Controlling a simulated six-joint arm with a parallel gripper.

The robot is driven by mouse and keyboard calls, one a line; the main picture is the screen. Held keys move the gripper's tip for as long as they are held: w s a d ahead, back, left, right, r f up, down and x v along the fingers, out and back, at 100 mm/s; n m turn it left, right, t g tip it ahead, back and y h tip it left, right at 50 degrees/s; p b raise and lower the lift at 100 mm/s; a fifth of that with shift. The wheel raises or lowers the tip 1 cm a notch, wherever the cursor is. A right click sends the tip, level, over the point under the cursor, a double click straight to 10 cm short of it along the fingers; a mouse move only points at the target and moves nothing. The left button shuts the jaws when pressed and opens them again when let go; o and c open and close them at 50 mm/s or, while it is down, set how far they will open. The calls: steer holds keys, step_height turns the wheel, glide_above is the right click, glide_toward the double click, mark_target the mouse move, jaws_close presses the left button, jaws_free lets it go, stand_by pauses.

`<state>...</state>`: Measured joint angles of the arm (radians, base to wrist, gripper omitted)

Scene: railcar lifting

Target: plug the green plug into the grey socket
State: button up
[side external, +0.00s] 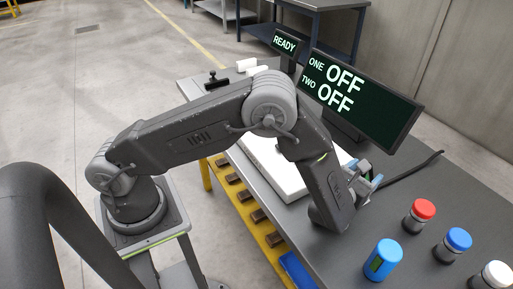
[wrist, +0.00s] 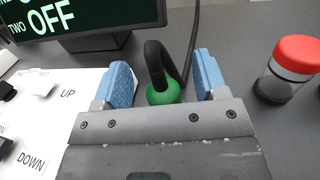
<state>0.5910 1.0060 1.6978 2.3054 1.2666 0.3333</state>
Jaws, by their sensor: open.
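The green plug (wrist: 163,93) shows in the wrist view, with a black cable bending up from it. My gripper (wrist: 165,80) is open, and its two blue fingers stand on either side of the plug with a gap to each. The lower part of the plug is hidden behind the gripper body. In the side external view my gripper (side external: 368,180) is low over the grey table, beside the white panel, and the plug cannot be made out there. I cannot make out the grey socket in either view.
A white panel (wrist: 45,110) marked UP and DOWN lies left of my gripper. A screen (side external: 360,95) reading ONE OFF, TWO OFF stands behind. A red-capped jar (side external: 419,215), blue-capped jar (side external: 453,245), white-capped jar (side external: 491,277) and blue can (side external: 383,260) stand at the right.

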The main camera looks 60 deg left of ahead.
steer(key=r, duration=0.7)
steer(key=shift+s+a+r, duration=0.2)
steer(key=shift+s+a, duration=0.1)
steer(key=s+a, duration=1.1)
steer(key=s, duration=0.3)
steer(key=d+f, duration=0.3)
steer(key=d, duration=0.1)
steer(key=w+d+f, duration=0.1)
steer(key=d+f, duration=0.2)
steer(key=f, duration=0.1)
steer(key=d+f, duration=0.3)
steer(key=d, duration=0.1)
steer(key=shift+w+d+f, duration=0.25)
steer(key=shift+d+f, duration=0.05)
steer(key=shift+f, duration=0.1)
steer(key=s, duration=0.2)
steer(key=s+d, duration=0.1)
steer(key=s, duration=0.4)
steer(key=shift+s+d, duration=0.2)
steer(key=shift+d, duration=0.1)
steer(key=s+a+r+n+g+y, duration=0.2)
steer(key=a+r+n+g+y, duration=0.2)
steer(key=a+r+n+g, duration=0.2)
steer(key=s+a+r+n+g+y, duration=0.3)
steer(key=a+r+n+g, duration=0.3)
steer(key=a+n, duration=0.4)
steer(key=shift+s+r+n+g+y, duration=0.45)
steer(key=shift+n+g, duration=0.35)
steer(key=shift+n, duration=0.8)
steer(key=shift+w+a, duration=0.1)
